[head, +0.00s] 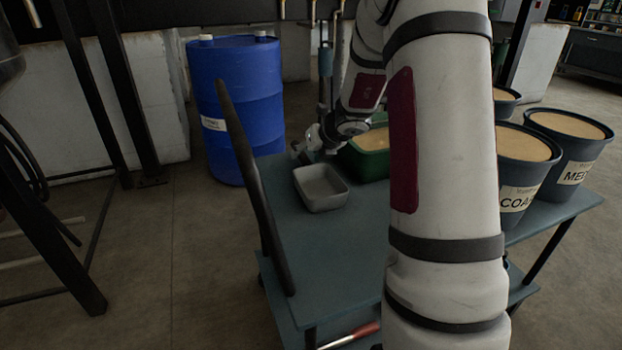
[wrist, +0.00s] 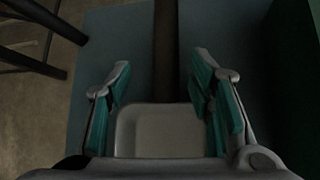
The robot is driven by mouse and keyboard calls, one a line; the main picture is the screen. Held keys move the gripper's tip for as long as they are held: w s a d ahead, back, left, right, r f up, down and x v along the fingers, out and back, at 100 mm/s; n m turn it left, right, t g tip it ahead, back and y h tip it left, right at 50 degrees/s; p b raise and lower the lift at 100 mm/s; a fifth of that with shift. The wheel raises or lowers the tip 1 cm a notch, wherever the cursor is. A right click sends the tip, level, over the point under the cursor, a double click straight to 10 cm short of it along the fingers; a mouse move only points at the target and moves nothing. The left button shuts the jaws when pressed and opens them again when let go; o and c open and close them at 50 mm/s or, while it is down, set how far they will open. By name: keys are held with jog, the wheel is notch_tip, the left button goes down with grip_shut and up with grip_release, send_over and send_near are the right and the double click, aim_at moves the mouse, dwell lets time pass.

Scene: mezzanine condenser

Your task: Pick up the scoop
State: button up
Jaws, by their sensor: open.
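A grey, open, pan-like vessel (head: 322,190) rests on the blue-grey cart top; it may be the scoop, but I cannot make out a handle on it. My gripper (head: 308,148) is just behind it in the head view, small and partly hidden by my own arm. In the wrist view my gripper (wrist: 160,80) has its two teal-padded fingers spread wide. A pale grey rounded vessel (wrist: 160,130) shows low between them, seemingly the same one. I see nothing gripped.
A green bin (head: 369,166) of tan grain stands right of the vessel, partly behind my arm. Labelled tubs (head: 568,145) of grain stand at the cart's right. A dark bar (head: 250,185) rises at the cart's left edge. A blue drum (head: 238,105) stands behind. The cart's front top (head: 335,255) is clear.

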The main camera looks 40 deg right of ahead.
aim_at(306, 156)
jog(key=x, duration=0.1)
jog(key=b+x, duration=0.1)
jog(key=x, duration=0.1)
jog(key=b+x, duration=0.1)
jog(key=x, duration=0.1)
jog(key=shift+d+f, duration=0.15)
jog(key=shift+d, duration=0.2)
grip_shut()
